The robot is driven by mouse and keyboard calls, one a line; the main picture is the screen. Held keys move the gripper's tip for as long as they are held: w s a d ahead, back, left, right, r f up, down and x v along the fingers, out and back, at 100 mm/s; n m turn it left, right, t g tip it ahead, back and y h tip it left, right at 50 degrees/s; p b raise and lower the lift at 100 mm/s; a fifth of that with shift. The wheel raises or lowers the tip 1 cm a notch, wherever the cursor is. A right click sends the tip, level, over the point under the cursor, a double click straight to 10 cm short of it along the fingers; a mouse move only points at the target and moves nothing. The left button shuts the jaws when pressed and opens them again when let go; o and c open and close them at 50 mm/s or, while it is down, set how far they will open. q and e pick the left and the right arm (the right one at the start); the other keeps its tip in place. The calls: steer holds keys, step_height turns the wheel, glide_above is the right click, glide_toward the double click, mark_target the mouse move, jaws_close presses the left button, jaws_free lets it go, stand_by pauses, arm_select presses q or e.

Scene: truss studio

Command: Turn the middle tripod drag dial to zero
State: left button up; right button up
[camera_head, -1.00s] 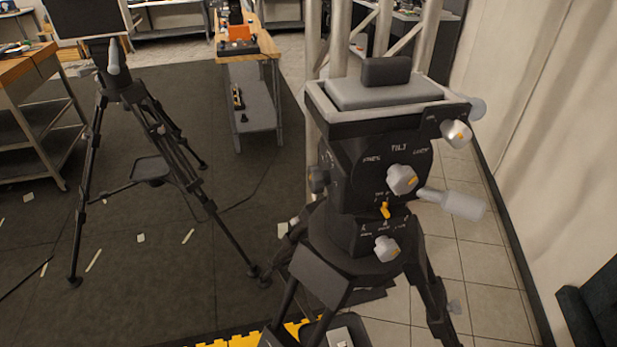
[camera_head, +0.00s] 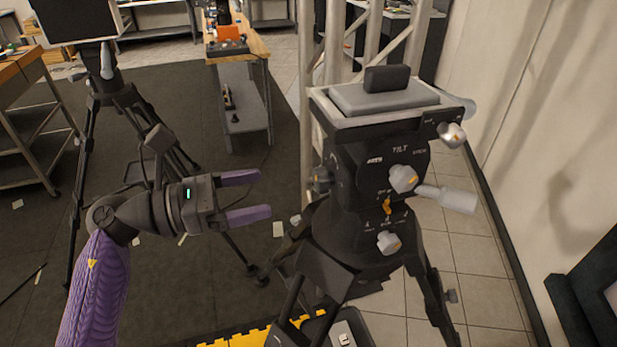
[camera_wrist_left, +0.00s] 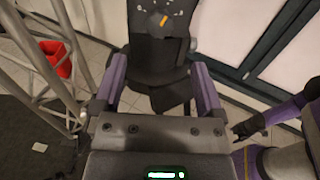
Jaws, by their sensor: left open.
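The black tripod head (camera_head: 375,165) stands right of centre in the head view. Another knob (camera_head: 453,134) sits at the upper right. My left gripper (camera_head: 255,196) is open and empty, left of the head and apart from it, fingers pointing right. The left wrist view shows its purple fingers (camera_wrist_left: 159,88) and a yellow-marked part (camera_wrist_left: 164,20) beyond them. The numbers are too small to read.
A grey pan handle (camera_head: 450,198) sticks out right. A second tripod (camera_head: 125,95) stands left behind my left arm. A metal truss (camera_head: 333,45) rises behind the head.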

mark_target(316, 181)
arm_select(q)
steer(key=p+x, duration=0.1)
steer(key=x, duration=0.7)
steer(key=shift+w+d+f, duration=0.1)
steer(key=shift+d, duration=0.2)
jaws_close()
